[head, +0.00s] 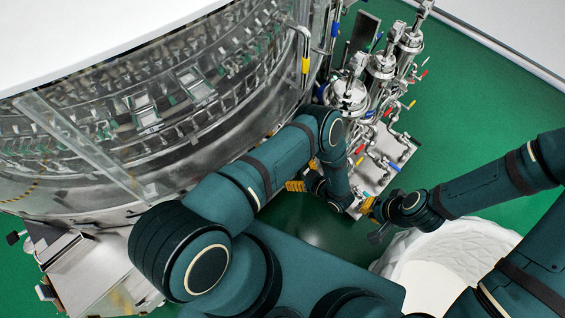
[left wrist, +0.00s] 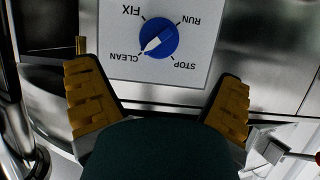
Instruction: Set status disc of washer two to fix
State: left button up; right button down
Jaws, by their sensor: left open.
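The blue status disc (left wrist: 158,38) sits on a white label plate (left wrist: 205,65) in the left wrist view. The lettering appears upside down: FIX upper left, RUN upper right, STOP lower right, CLEAN lower left. The disc's white pointer is turned toward CLEAN. My left gripper (left wrist: 160,75) is open, its yellow-padded fingers apart below the disc in the picture, with nothing between them. In the head view the left gripper (head: 295,186) shows beside the washer's lower wall, and the disc cannot be seen there. My right gripper (head: 372,220) is well to the right; its jaw state is unclear.
The large round steel washer (head: 110,130) fills the left of the head view. Steel vessels with pipes and valves (head: 350,95) stand behind my left arm. A white round bin (head: 450,250) is below my right arm. Green floor (head: 480,120) is clear at the right.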

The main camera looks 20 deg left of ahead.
pick_arm(q)
jog(key=b+x, duration=0.1)
jog(key=x, duration=0.8)
jog(key=shift+c, duration=0.2)
jog(key=shift+d, duration=0.1)
jog(key=c, duration=1.2)
